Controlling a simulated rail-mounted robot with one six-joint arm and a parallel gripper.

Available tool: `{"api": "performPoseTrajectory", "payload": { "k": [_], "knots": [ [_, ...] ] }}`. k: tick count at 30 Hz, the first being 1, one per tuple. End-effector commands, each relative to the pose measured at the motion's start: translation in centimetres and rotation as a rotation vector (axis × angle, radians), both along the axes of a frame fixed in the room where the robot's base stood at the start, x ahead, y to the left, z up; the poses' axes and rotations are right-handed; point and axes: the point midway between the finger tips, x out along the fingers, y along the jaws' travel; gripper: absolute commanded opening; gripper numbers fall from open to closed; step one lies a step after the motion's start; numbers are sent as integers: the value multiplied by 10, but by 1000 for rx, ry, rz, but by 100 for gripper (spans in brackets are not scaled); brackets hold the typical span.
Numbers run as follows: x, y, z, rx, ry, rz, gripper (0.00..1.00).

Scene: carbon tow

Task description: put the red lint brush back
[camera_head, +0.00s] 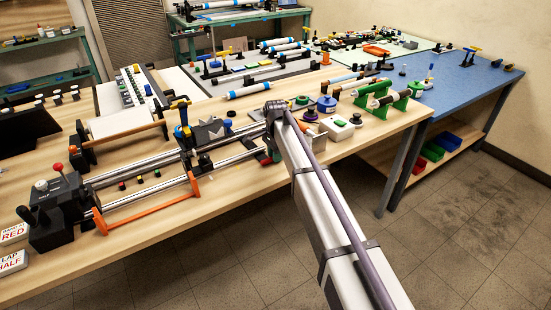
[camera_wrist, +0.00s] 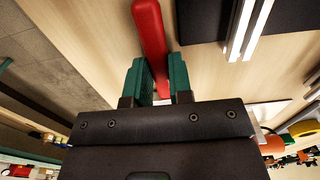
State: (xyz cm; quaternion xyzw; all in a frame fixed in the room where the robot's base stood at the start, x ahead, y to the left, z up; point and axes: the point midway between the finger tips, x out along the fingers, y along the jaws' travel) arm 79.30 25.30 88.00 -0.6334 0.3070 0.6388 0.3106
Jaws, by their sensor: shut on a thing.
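The red lint brush (camera_wrist: 150,30) shows in the wrist view as a long red bar with a rounded edge. It passes between the two green fingers of my gripper (camera_wrist: 158,78), which are shut on it. The brush runs from the fingers to the top edge of that view, above the light wood bench. In the head view my gripper (camera_head: 270,153) is at the front edge of the bench, at the right end of the steel rails. Only a small bit of red shows there, and the rest of the brush is hidden. I cannot tell whether the brush touches the bench.
Two steel rails (camera_head: 140,170) and an orange bar (camera_head: 150,206) lie left of my gripper. A white box with a green button (camera_head: 337,128) and green roller stands (camera_head: 395,101) are to the right. A blue table (camera_head: 460,82) stands further right.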

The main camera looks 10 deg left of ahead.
Motion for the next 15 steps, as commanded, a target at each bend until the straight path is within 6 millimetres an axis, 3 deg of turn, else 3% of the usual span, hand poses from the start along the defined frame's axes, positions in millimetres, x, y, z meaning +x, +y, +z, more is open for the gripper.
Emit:
{"api": "performPoseTrajectory", "payload": {
  "k": [5, 6, 13, 15],
  "knots": [
    [0, 0, -5, 0, 0, 0, 0],
    [0, 0, -3, 0, 0, 0, 24],
    [0, 0, -3, 0, 0, 0, 46],
    [0, 0, -3, 0, 0, 0, 46]
  ]
}}
